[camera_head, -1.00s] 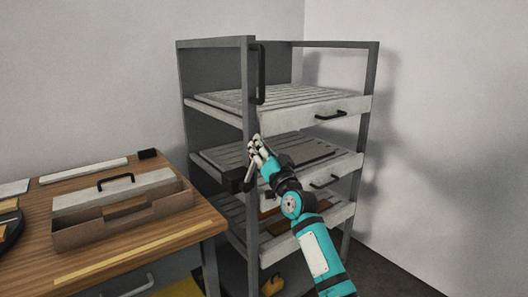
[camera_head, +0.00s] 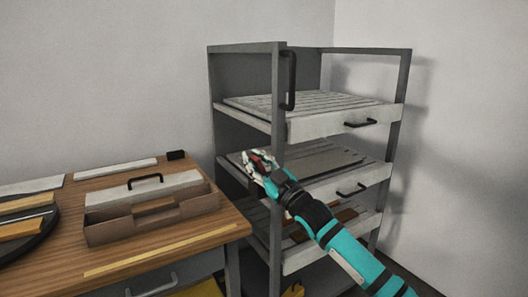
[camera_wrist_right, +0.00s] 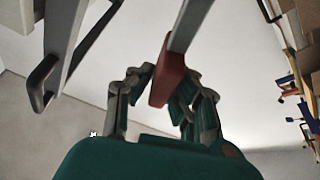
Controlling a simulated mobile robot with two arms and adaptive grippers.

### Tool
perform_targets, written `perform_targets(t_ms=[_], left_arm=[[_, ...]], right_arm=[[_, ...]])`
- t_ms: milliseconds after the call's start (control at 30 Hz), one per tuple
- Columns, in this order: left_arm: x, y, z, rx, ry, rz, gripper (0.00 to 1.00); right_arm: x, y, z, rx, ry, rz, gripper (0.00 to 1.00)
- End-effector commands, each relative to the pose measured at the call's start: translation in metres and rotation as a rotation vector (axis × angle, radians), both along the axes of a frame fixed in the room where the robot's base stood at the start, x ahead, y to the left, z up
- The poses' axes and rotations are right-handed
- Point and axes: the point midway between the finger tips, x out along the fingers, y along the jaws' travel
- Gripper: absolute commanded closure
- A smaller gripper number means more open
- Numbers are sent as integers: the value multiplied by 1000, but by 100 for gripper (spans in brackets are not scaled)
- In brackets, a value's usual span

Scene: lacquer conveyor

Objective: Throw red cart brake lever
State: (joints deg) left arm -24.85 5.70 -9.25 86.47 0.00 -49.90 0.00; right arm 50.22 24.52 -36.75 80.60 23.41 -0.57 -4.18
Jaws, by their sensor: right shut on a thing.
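The red brake lever grip (camera_wrist_right: 168,78) sits at the end of a grey bar in the right wrist view, between my fingers. In the head view a little of the red lever (camera_head: 260,163) shows at the cart's front left post, partly hidden by the fingers. My right gripper (camera_head: 257,163) is shut on it; its fingers also show on both sides of the grip in the wrist view (camera_wrist_right: 160,92). The grey cart (camera_head: 281,130) stands upright, with several slatted trays. My left gripper is not in view.
A wooden workbench (camera_head: 180,240) stands left of the cart, with a brown toolbox (camera_head: 150,225) on it. A black upright handle (camera_head: 289,80) is on the cart's front left post, above my gripper. A wall is behind the cart.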

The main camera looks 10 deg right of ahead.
Motion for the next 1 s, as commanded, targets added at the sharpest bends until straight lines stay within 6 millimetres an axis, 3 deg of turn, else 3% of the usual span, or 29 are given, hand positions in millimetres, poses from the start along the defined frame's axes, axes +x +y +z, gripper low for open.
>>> perform_targets(t_ms=[400, 933, 967, 1000], left_arm=[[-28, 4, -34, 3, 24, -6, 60], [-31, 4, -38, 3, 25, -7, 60], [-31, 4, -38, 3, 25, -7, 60], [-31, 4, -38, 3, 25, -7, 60]], right_arm=[[-6, 17, -10, -164, -58, -1, 100], [-7, 19, -13, -184, -65, 0, 100], [-7, 19, -13, -183, -64, 0, 81], [-7, 20, -13, -183, -64, 0, 75]])
